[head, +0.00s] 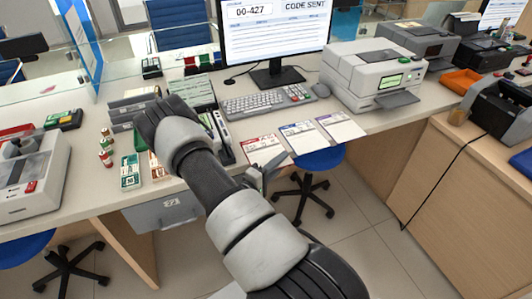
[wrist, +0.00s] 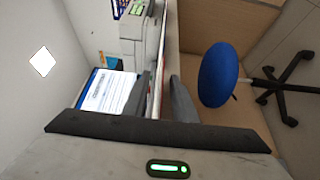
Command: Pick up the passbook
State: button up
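None is plainly labelled as the passbook; the red-headed one is nearest my gripper (head: 262,172). My gripper is at the counter's front edge, just before that paper. In the wrist view my gripper (wrist: 162,88) is open, one finger on the counter-top side and one on the underside. A thin red edge (wrist: 158,78) shows between the fingers; I cannot tell whether they touch it.
The monitor (head: 273,35), keyboard (head: 262,102) and printer (head: 372,74) stand behind the papers. A card machine (head: 222,135) and small stamps (head: 105,150) are left of the papers.

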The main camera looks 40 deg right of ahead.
jog(key=shift+c, duration=0.3)
grip_shut()
jog(key=shift+r, duration=0.1)
notch_tip(320, 180, up, 9)
jog(key=shift+r+p, duration=0.1)
jog(key=shift+p, duration=0.65)
jog(key=shift+r, duration=0.3)
jog(key=shift+d, duration=0.1)
